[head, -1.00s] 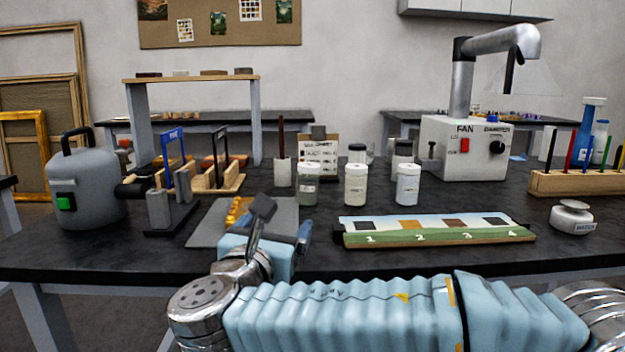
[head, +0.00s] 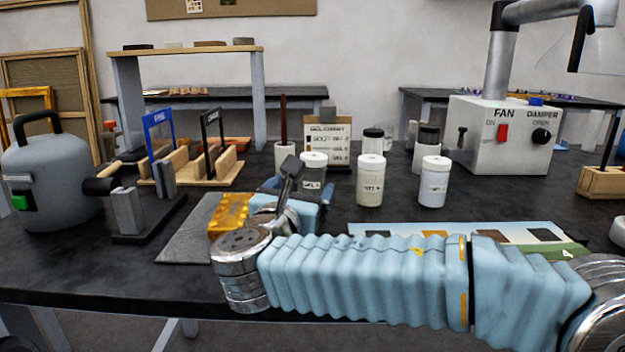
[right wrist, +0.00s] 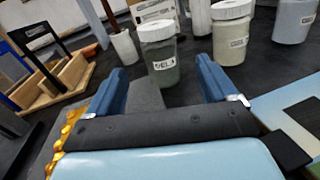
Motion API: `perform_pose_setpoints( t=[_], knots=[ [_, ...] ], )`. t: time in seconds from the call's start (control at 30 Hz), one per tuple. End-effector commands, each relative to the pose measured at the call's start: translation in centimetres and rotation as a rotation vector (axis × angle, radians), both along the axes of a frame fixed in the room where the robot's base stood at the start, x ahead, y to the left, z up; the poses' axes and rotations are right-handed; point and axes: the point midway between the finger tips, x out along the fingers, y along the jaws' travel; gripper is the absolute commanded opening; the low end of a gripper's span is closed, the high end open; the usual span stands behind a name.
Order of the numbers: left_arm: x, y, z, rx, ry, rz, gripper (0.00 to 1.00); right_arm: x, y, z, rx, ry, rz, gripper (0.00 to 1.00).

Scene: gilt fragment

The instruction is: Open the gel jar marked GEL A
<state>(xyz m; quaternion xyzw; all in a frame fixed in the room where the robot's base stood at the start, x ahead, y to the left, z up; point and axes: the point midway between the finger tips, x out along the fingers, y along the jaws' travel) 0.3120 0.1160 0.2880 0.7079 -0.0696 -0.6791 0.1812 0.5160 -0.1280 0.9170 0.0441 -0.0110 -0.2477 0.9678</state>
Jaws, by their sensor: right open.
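The jar with a greenish-grey body and white lid (right wrist: 160,52) stands upright, lid on. Its label starts with GEL; the last mark is small but looks like an A. In the head view this jar (head: 314,176) is the leftmost of three white-lidded jars, its lower part partly hidden by my gripper. My right gripper (right wrist: 160,80) is open and empty, its two blue fingers pointing at the jar, which stands beyond the fingertips and between their lines. In the head view the right gripper (head: 302,190) is low over the bench. My left gripper is not in view.
A cream jar (head: 370,180) and a pale jar (head: 433,182) stand close to the right. A label card (head: 328,145) and a pestle cup (head: 284,155) stand behind. A gold fragment (head: 229,214) lies left of my wrist. A numbered strip (head: 365,233) lies to the right.

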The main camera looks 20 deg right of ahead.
Motion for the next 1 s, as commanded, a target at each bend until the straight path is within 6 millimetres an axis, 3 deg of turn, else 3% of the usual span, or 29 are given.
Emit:
perform_pose_setpoints(
  t=[0.13, 0.37, 0.63, 0.97, 1.0],
  knots=[
    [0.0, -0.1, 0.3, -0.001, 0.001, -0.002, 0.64, 2.6, -1.5, 0.1, 0.001, 0.001, -0.003, 0.86],
    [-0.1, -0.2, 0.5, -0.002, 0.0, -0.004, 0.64, 4.4, -2.5, 0.0, -0.001, 0.001, -0.001, 0.86],
    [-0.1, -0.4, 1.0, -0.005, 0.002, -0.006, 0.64, 8.1, -4.5, 0.1, -0.001, 0.001, -0.001, 0.86],
    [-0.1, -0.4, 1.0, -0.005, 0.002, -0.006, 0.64, 8.9, -4.9, 0.0, -0.001, 0.0, 0.001, 0.86],
    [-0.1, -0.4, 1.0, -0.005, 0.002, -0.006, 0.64, 8.9, -4.9, 0.0, -0.001, 0.0, 0.001, 0.8]
  ],
)
